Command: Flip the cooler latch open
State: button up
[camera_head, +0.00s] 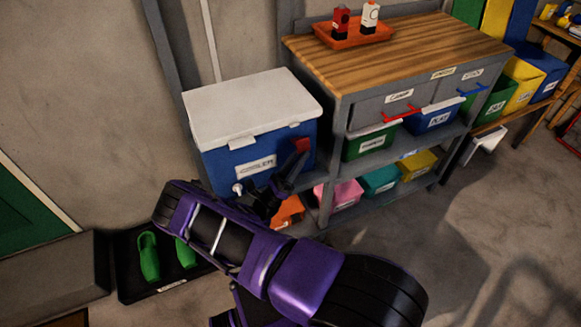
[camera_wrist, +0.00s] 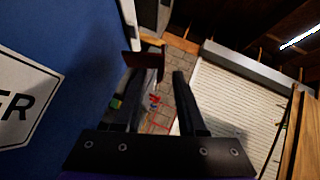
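The blue cooler (camera_head: 215,158) with a closed white lid (camera_head: 250,105) stands left of the workbench. A red latch (camera_head: 302,145) is on its front face near the right end, just below the lid. My gripper (camera_head: 297,162) reaches up beside the cooler front, its fingertips just below the latch. In the wrist view the cooler's blue side (camera_wrist: 60,40) fills the left, and a dark red piece that looks like the latch (camera_wrist: 131,62) is at the left finger's tip. My gripper (camera_wrist: 165,72) is open, with an empty gap; contact with the latch is unclear.
A workbench (camera_head: 400,50) with shelves of labelled bins stands close to the right of the cooler. An orange tray (camera_head: 353,38) with two bottles is on top. A black mat (camera_head: 140,275) with green shoes lies at lower left. The floor at right is clear.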

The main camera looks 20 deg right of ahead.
jog(key=v, duration=1.7)
